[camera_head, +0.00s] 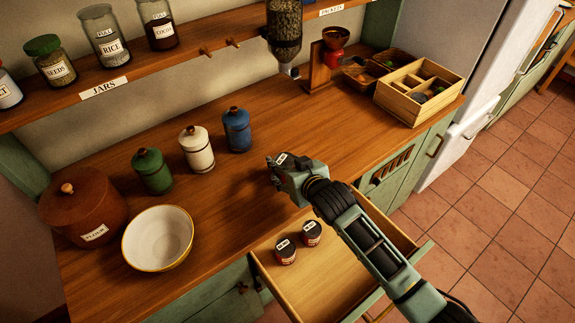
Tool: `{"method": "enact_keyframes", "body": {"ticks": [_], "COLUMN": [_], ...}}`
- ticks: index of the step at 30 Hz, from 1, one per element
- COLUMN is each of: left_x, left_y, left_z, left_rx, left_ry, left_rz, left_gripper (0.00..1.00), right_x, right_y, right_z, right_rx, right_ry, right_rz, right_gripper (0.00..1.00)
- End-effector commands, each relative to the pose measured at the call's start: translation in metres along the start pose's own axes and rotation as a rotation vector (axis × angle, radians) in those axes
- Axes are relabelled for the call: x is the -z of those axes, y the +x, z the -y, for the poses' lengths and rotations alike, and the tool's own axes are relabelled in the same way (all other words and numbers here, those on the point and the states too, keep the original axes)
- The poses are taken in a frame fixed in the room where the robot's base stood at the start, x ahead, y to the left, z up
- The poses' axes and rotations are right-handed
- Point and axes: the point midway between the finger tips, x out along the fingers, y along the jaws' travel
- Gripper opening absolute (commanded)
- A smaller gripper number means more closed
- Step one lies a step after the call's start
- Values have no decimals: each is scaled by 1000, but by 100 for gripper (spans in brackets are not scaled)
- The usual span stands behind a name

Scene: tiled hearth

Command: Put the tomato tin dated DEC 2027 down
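My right gripper (278,166) is over the wooden counter (225,188), to the right of the blue canister. It is shut on a tin (281,158), mostly hidden by the fingers; its small white top label shows, but the date is too small to read. I cannot tell whether the tin touches the counter. Two dark red tins with white top labels, a left one (285,251) and a right one (311,233), stand in the open drawer (335,278) below my forearm. My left gripper is out of view.
Green (152,171), white (197,148) and blue (237,130) canisters, a cream bowl (158,238) and a flour pot (85,207) stand at left. A grinder (331,52) and wooden crate (420,91) stand at right. Counter between blue canister and crate is clear.

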Motion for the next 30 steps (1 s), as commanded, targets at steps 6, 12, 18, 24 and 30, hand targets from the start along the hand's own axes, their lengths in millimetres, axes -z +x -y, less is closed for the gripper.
{"method": "enact_keyframes", "body": {"ticks": [6, 12, 18, 24, 30], "left_x": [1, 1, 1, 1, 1], "left_y": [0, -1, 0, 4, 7], "left_z": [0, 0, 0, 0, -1], "left_rx": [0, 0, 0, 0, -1], "left_ry": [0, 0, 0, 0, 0], "left_rz": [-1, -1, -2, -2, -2], "left_gripper": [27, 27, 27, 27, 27], "right_x": [0, 2, 2, 2, 2], "right_y": [0, -1, -19, -58, -96], "right_z": [0, 0, 0, 0, 0], "right_rx": [0, 0, 0, 0, 0], "right_ry": [0, 0, 0, 0, 0], "right_rz": [0, 0, -1, -1, 0], "right_gripper": [65, 65, 65, 65, 65]}}
